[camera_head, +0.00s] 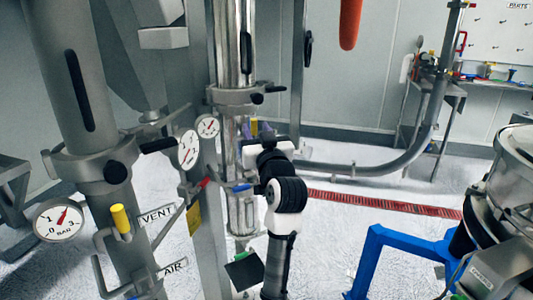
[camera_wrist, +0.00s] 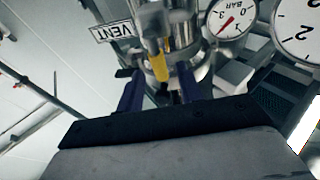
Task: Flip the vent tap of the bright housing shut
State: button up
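The bright housing (camera_head: 234,45) is the polished column left of centre in the head view. Its yellow vent tap handle (camera_head: 254,127) shows only as a small patch there, partly hidden by my gripper. In the wrist view the yellow handle (camera_wrist: 161,66) hangs below a metal fitting, beside a VENT label (camera_wrist: 117,32). My gripper (camera_head: 253,133) is at the bright housing, low on its right side. In the wrist view, the two dark purple fingers of my gripper (camera_wrist: 158,92) stand apart, one on each side of the handle. Contact cannot be told.
A matte grey housing (camera_head: 75,90) stands at left with its own yellow handle (camera_head: 120,218) and gauge (camera_head: 59,220). Two gauges (camera_head: 188,149) (camera_head: 208,126) and a grey post (camera_head: 200,240) stand beside the bright housing. A blue frame (camera_head: 400,240) is at right.

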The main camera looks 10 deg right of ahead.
jog(key=b+v, duration=0.2)
jog(key=v, duration=0.8)
jog(key=shift+s, duration=0.3)
jog(key=shift+s+d+f, duration=0.1)
jog(key=shift+f, duration=0.1)
